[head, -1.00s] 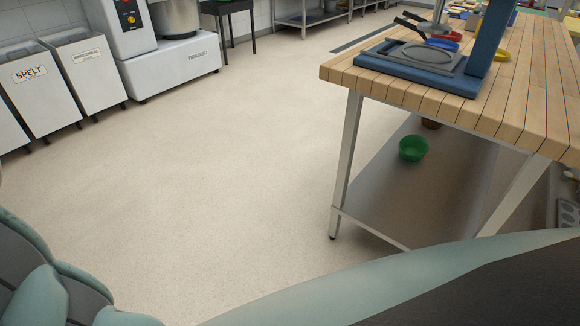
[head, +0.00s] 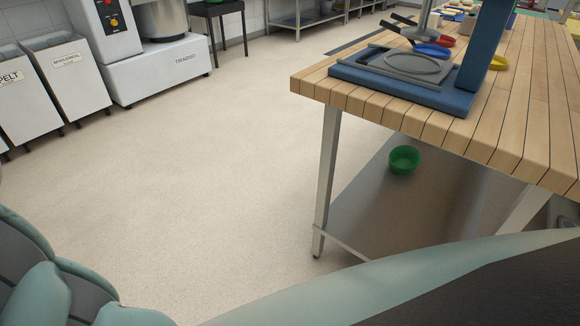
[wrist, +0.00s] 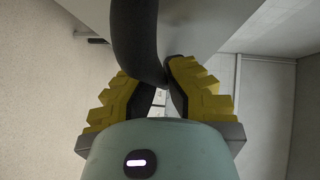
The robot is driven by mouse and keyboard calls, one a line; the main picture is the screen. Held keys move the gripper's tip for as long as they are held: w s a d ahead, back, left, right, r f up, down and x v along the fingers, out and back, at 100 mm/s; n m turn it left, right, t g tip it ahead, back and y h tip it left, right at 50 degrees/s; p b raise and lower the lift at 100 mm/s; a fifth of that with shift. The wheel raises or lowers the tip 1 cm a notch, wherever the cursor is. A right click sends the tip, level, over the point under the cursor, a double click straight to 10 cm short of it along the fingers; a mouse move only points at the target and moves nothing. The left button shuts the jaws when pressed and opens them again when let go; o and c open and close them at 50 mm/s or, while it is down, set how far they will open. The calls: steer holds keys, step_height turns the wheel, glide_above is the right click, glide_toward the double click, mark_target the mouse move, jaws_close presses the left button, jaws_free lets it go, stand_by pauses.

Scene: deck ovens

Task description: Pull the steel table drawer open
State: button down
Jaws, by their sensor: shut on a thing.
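In the wrist view, my gripper (wrist: 158,84) has yellow ridged fingers closed around a dark, thick, curved bar (wrist: 136,35). The bar looks like a handle and runs up out of the top of the picture. A smooth grey panel (wrist: 205,22) lies behind it, and a pale frame edge shows at the right. I cannot tell how far the drawer is out. In the head view neither my gripper nor a drawer front can be made out.
A wood-topped table (head: 340,96) with steel legs stands at the right, carrying a blue stand (head: 445,95). A green bowl (head: 403,160) sits on its lower shelf. Flour bins (head: 68,75) and a white mixer (head: 165,72) line the left wall. The floor between is clear.

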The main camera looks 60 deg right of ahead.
steer(key=shift+f, duration=0.15)
steer(key=c, duration=1)
jaws_free()
steer(key=v, duration=0.7)
steer(key=shift+s+d, duration=0.15)
steer(key=shift+s, duration=0.05)
steer(key=shift+r, duration=0.25)
